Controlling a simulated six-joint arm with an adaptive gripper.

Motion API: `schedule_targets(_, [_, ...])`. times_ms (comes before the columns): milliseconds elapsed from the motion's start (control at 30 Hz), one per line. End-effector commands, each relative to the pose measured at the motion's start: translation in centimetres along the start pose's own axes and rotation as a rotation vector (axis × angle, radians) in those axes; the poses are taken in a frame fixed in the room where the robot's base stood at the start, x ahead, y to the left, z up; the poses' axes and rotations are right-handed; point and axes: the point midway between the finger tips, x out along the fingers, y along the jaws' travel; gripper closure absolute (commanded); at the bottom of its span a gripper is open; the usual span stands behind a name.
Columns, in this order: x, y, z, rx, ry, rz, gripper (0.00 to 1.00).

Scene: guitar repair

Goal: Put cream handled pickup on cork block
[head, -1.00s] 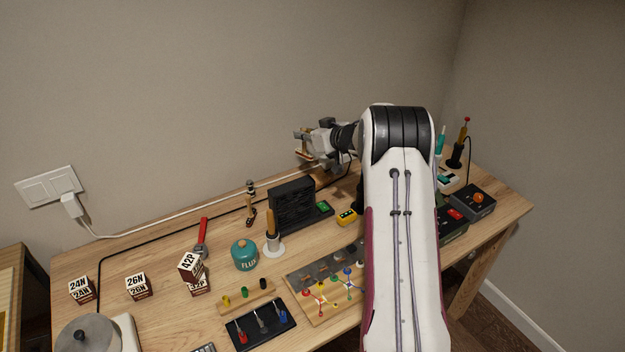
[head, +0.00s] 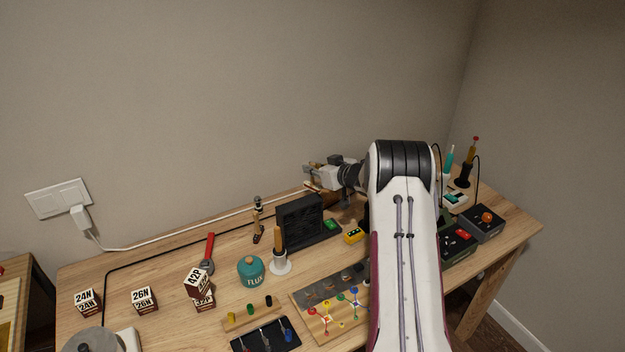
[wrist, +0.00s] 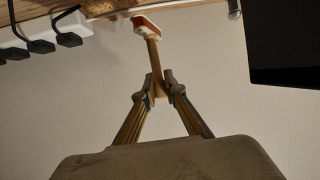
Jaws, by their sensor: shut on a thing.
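My gripper (head: 313,177) is near the back wall, above the rear of the bench. In the wrist view my gripper (wrist: 161,92) is shut on a tan handle (wrist: 153,58). In the wrist view the head points toward the bench, which shows along the top edge, with wall behind. I cannot tell whether the head touches anything. I cannot make out the cork block for certain; my arm hides part of the bench.
A black fan-like box (head: 300,220) stands in front and left of my gripper, with a yellow box (head: 353,235) to its right. A teal flux tin (head: 251,271) and a handled tool in a white stand (head: 280,262) are nearer. A white strip with black plugs (wrist: 68,38) shows in the wrist view.

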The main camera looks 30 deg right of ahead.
Motion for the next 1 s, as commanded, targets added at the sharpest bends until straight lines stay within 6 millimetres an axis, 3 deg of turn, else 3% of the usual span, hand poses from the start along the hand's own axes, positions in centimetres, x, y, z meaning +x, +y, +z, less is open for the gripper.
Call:
schedule_targets(433, [0.2,0.0,0.5,0.0,0.001,0.0,1.0])
schedule_targets(800, [1.5,0.0,3.5,0.001,0.0,0.0,1.0])
schedule_targets(1000, [1.6,0.0,3.8,-0.001,0.001,0.001,1.0])
